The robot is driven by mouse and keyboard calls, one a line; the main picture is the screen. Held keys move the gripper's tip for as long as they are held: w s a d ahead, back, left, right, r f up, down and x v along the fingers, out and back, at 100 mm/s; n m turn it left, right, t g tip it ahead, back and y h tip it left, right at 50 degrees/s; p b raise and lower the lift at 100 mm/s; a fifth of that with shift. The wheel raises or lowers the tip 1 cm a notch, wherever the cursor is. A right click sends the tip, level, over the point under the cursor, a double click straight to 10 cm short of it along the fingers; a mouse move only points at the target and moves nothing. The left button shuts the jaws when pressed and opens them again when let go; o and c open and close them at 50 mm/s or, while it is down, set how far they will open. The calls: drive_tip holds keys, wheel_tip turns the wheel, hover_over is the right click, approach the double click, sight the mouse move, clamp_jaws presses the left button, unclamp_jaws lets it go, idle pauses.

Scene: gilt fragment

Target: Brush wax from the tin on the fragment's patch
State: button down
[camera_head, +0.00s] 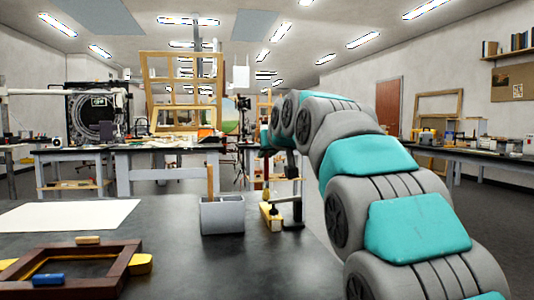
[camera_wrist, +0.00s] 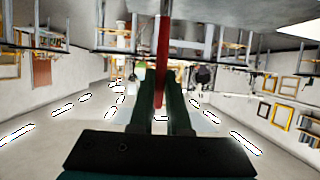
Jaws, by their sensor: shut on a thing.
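My gripper (camera_wrist: 162,82) is shut on a slim red handle (camera_wrist: 163,45), seen in the wrist view between its dark green fingers. It looks like the brush's handle, but its bristles cannot be made out there. In the head view the gripper is mostly hidden at the far end of my arm, above the bench's far right edge. Below it a yellow, gilt-looking block (camera_head: 270,217), perhaps the fragment, sits by a dark clamp (camera_head: 292,205). Its patch is too small to tell. I cannot make out a wax tin.
A grey open holder (camera_head: 222,216) with a wooden stick stands left of the yellow block. A white sheet (camera_head: 65,217) and a dark red-brown frame (camera_head: 20,278) with small blocks on it lie on the left. The dark bench (camera_head: 240,272) is clear at front centre.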

drive_tip(key=shift+f+b, duration=0.35)
drive_tip(key=shift+f, duration=0.2)
